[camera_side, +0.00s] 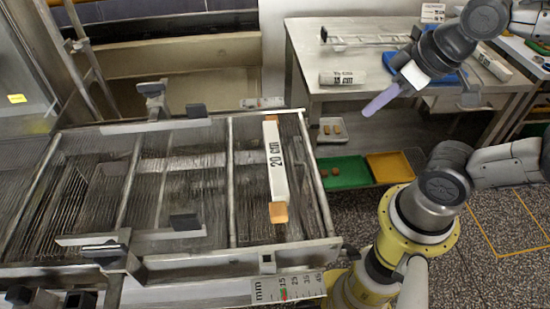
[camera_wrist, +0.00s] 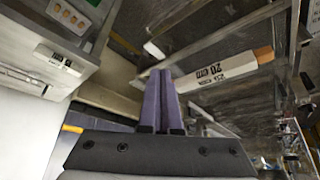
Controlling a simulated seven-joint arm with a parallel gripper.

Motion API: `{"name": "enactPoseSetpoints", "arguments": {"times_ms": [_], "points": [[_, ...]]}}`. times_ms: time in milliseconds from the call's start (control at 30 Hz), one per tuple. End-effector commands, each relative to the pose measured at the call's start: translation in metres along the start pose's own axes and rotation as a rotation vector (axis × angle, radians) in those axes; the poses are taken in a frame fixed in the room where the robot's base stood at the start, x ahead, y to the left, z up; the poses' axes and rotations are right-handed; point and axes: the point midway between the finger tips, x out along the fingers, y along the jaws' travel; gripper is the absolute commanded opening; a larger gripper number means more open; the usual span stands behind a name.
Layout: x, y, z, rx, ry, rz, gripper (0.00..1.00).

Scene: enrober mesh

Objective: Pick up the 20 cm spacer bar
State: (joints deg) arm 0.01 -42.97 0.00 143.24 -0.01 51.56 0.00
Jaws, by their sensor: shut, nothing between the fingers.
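The 20 cm spacer bar (camera_side: 276,163) is a white bar with orange ends, printed "20 cm". It lies on the wire mesh of the enrober, near its right side. It also shows in the wrist view (camera_wrist: 213,75), right of my fingers, with one orange end in sight. My gripper (camera_side: 369,112) has purple fingers and is in the air right of the mesh, in front of the steel table. In the wrist view the two fingers (camera_wrist: 166,75) are together with nothing between them. The gripper is well apart from the bar.
The mesh frame (camera_side: 318,180) has metal rails and dark-ended clamps (camera_side: 185,222) around the bar. A steel table (camera_side: 310,66) at the back holds another labelled white bar (camera_side: 342,78) and a wire rack (camera_side: 365,39). Green (camera_side: 345,172) and yellow (camera_side: 390,167) trays sit below.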

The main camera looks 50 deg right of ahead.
Motion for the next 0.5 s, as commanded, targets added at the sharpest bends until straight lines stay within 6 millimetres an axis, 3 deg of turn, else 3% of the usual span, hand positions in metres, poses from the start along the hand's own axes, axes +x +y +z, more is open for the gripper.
{"name": "enactPoseSetpoints", "arguments": {"times_ms": [200, 500], "points": [[0.0000, 0.0000, 0.0000, 0.000, 0.000, 0.000, 0.00], [0.0000, 0.0000, 0.0000, 0.000, 0.000, 0.000, 0.52]]}}
